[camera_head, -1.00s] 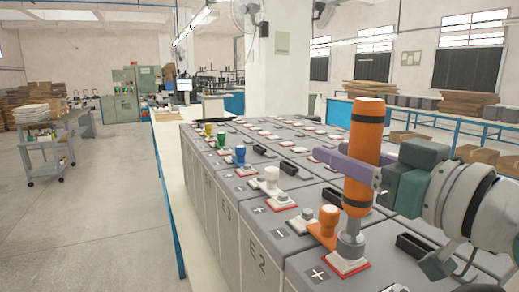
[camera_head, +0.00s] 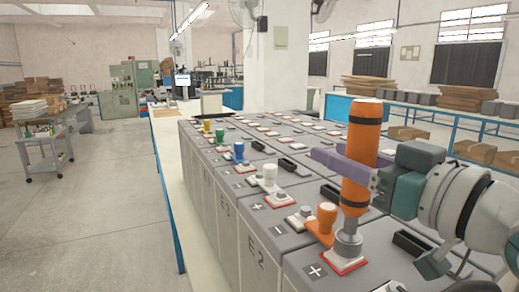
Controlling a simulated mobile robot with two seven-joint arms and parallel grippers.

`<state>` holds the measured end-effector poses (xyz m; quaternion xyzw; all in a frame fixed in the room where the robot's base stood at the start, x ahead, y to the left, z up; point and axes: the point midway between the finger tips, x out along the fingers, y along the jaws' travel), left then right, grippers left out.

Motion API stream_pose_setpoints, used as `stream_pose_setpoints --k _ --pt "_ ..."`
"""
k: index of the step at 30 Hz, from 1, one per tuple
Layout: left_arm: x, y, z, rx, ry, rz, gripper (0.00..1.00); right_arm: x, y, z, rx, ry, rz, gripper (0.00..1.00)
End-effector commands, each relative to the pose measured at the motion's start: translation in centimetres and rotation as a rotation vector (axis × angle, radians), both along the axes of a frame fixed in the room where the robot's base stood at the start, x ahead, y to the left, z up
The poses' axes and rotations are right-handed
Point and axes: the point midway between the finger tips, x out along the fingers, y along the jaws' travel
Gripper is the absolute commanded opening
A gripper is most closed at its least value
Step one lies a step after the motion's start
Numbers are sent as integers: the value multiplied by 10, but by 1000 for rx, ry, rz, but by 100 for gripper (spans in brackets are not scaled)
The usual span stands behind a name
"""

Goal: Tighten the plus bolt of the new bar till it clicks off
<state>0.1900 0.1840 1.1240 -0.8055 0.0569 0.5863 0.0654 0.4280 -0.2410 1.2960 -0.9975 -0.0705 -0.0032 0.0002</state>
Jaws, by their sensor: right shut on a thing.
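My right gripper (camera_head: 338,162) has purple fingers shut around an upright orange tool (camera_head: 362,140) with black bands. The tool's grey socket end (camera_head: 349,242) stands over the bolt on the red-edged terminal (camera_head: 343,263) beside the plus mark (camera_head: 315,271) on the nearest battery. The socket hides the bolt. I cannot make out a bar under the tool. My left gripper is not in view.
Grey batteries (camera_head: 262,228) stand in rows on a long bench. Black handles lie on the battery tops. The floor at left is open, with a grey cart (camera_head: 45,155).

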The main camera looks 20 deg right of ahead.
Motion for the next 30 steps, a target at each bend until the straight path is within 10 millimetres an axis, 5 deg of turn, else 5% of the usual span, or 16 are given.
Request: stream_pose_setpoints --k 30 --pt "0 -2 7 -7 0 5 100 0 0 -2 -1 -1 0 0"
